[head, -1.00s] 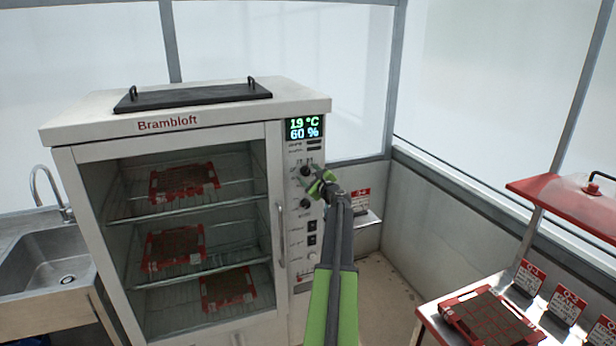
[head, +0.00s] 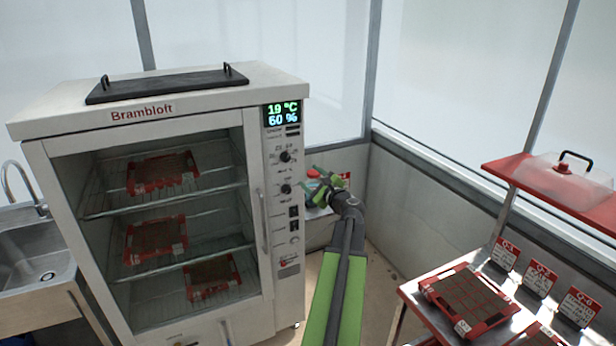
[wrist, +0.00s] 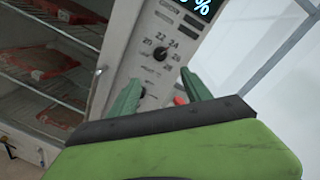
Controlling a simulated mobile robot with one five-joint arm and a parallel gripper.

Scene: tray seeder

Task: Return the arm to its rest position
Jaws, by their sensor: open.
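My green arm reaches up from the bottom of the head view. My gripper (head: 310,184) is beside the right edge of the cabinet's control panel, apart from the knobs. In the wrist view its two green fingers (wrist: 158,92) stand apart with nothing between them. The upper knob (head: 285,157) and lower knob (head: 286,189) on the panel are clear of the fingers in the head view. The display (head: 283,113) reads 19 °C and 60 %.
The Brambloft cabinet (head: 150,113) has red trays on its racks behind a closed glass door. A sink (head: 40,270) stands at left. A bench with a red tray (head: 468,300) and numbered cards is at right. Floor shows between cabinet and bench.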

